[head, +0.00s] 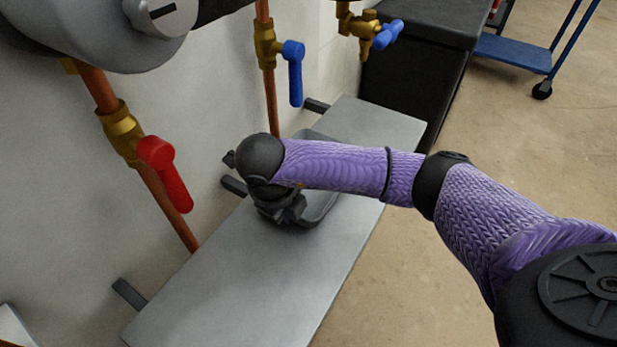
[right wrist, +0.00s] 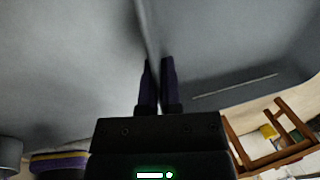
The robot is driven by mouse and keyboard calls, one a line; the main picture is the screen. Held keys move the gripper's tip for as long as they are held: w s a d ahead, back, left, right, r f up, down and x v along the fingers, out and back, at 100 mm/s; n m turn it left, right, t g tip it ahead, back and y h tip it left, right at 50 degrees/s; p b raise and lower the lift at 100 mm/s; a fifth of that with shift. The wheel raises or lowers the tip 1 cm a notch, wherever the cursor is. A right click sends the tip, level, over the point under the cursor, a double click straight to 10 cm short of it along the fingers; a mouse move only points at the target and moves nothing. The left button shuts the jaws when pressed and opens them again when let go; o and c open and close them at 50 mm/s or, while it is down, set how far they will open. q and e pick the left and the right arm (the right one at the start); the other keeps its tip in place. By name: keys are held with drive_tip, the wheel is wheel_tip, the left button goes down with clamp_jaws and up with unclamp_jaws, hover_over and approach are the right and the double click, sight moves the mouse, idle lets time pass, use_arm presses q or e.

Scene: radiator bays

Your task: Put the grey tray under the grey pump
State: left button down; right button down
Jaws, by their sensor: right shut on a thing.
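The grey tray (head: 324,206) is over the grey shelf, partly hidden behind my right arm; I cannot tell whether it touches the shelf. My right gripper (head: 288,212) is at the tray's near left side. In the right wrist view, its two dark fingers (right wrist: 157,70) are shut on the thin wall of the tray (right wrist: 230,60). The grey pump (head: 95,30) is on the pipework at the upper left, cut off by the picture's edge. The tray is to the right of the pump, near the blue-handled valve. My left gripper is not in view.
The grey shelf (head: 240,270) is bare at its near end. A red valve handle (head: 165,172) and a blue valve handle (head: 293,72) stick out from copper pipes above the shelf. A black cabinet (head: 415,65) stands beyond it, and a blue trolley (head: 515,52) stands at the upper right.

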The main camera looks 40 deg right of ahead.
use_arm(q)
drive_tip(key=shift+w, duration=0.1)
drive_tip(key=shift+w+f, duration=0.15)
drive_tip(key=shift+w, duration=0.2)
